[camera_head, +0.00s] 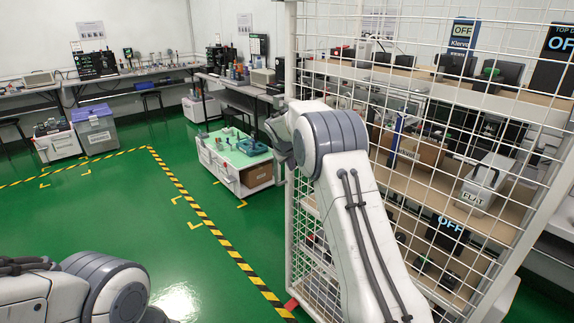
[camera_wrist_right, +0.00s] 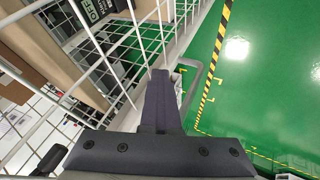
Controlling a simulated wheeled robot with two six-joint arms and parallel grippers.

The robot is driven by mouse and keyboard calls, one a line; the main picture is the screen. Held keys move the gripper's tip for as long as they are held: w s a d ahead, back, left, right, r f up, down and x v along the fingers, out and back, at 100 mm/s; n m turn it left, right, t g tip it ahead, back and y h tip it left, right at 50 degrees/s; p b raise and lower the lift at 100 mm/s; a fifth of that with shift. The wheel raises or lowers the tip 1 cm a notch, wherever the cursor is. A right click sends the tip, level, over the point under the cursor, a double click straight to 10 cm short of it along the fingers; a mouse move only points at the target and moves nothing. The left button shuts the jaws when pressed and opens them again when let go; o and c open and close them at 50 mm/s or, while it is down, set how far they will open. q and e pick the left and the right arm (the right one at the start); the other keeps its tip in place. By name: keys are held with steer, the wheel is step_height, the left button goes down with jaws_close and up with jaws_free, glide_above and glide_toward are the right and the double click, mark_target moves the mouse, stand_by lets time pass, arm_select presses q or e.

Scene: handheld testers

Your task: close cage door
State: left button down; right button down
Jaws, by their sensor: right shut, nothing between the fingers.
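The cage door appears as a white wire-mesh panel (camera_head: 440,95) with a white edge post (camera_head: 290,230), right of centre in the head view. I cannot tell how far it stands from its frame. My right gripper (camera_head: 279,140) is beside the post's upper part, partly hidden by my own wrist. In the right wrist view my right gripper (camera_wrist_right: 163,75) is shut and empty, its tip close to the mesh edge. A grey bent bar like a handle (camera_wrist_right: 204,76) lies just right of the fingers; I cannot tell whether they touch. My left gripper is out of view.
Shelves with devices and boxes (camera_head: 480,205) stand behind the mesh. A white cart (camera_head: 238,165) stands beyond my right gripper. Grey and white bins (camera_head: 95,130) stand by the far benches. The green floor (camera_head: 100,215) with striped tape is clear at left.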

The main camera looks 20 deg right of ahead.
steer(key=shift+w+d+r, duration=0.1)
steer(key=shift+d+r, duration=0.1)
steer(key=shift+d, duration=0.65)
steer(key=s+a+b, duration=0.1)
steer(key=a+b, duration=0.2)
steer(key=a, duration=0.3)
steer(key=s+p+v, duration=0.1)
steer(key=v, duration=0.9)
steer(key=s+a+f+n+y, duration=0.2)
steer(key=s+a, duration=0.7)
steer(key=a, duration=0.2)
steer(key=s+a+f+n+g+y+p, duration=0.1)
steer(key=s+a+f+n+g+y, duration=0.2)
steer(key=s, duration=1.5)
steer(key=s+a+f+n+g, duration=0.1)
steer(key=s+a+f+g, duration=0.35)
steer(key=s, duration=1.25)
step_height(320, 180, up, 12)
steer(key=a+t+p, duration=0.1)
steer(key=p, duration=1.1)
steer(key=shift+a+m+t+p, duration=0.2)
steer(key=shift+m+t+p, duration=0.1)
steer(key=shift+t+p, duration=0.1)
